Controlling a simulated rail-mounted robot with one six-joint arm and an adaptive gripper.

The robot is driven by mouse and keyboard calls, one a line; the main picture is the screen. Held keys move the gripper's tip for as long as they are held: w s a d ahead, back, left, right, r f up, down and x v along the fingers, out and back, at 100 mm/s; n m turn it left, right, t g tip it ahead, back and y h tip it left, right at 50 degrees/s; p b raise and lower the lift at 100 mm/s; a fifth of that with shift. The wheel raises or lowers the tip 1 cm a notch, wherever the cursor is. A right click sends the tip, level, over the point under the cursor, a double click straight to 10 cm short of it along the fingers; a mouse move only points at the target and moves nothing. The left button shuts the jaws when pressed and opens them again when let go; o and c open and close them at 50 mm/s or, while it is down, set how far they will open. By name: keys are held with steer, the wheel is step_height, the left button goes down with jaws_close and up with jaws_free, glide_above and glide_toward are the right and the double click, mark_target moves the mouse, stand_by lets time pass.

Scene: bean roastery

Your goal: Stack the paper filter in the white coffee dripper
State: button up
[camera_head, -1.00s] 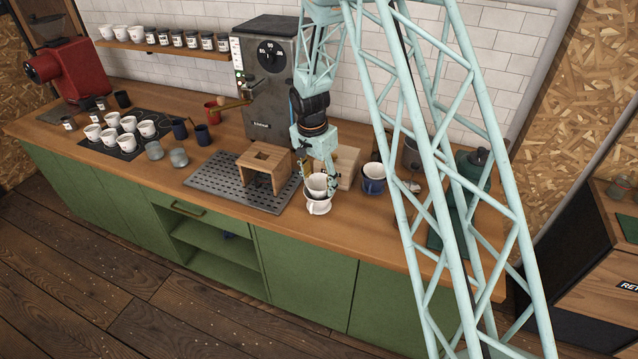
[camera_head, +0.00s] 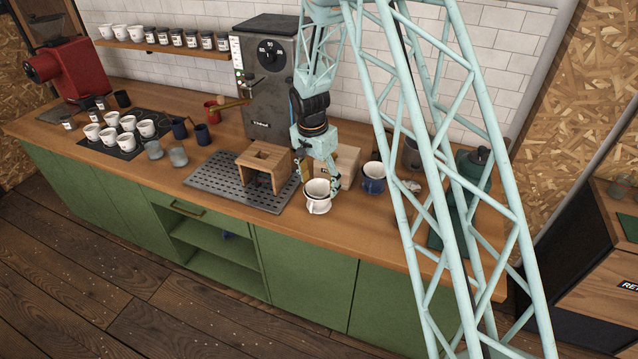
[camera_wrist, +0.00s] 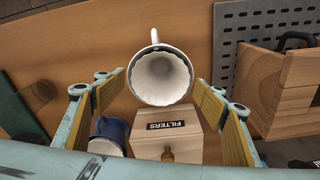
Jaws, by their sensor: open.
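The white coffee dripper (camera_head: 318,206) stands on the wooden counter, its handle at the top in the wrist view (camera_wrist: 155,36). The paper filter (camera_wrist: 162,76), white with a fluted rim, sits inside the dripper's mouth in the wrist view; the filter also shows in the head view (camera_head: 318,187). It looks roughly centred; how deep it sits is hard to tell. My gripper (camera_head: 319,178) is just above and behind the dripper. In the wrist view, my gripper's pads (camera_wrist: 168,100) are wide apart on both sides of the filter, touching nothing visible.
A wooden box labelled FILTERS (camera_wrist: 167,135) is close to the dripper. A wooden stand (camera_head: 262,166) on a perforated grey plate (camera_head: 225,188) is to the left. The counter's front edge is close by.

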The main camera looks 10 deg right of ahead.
steer(key=shift+r+p, duration=0.25)
steer(key=shift+p, duration=0.05)
step_height(320, 180, up, 13)
steer(key=a, duration=0.1)
steer(key=shift+s+f, duration=0.2)
steer(key=shift+s, duration=0.25)
stand_by(0.4)
steer(key=shift+a, duration=0.1)
stand_by(0.7)
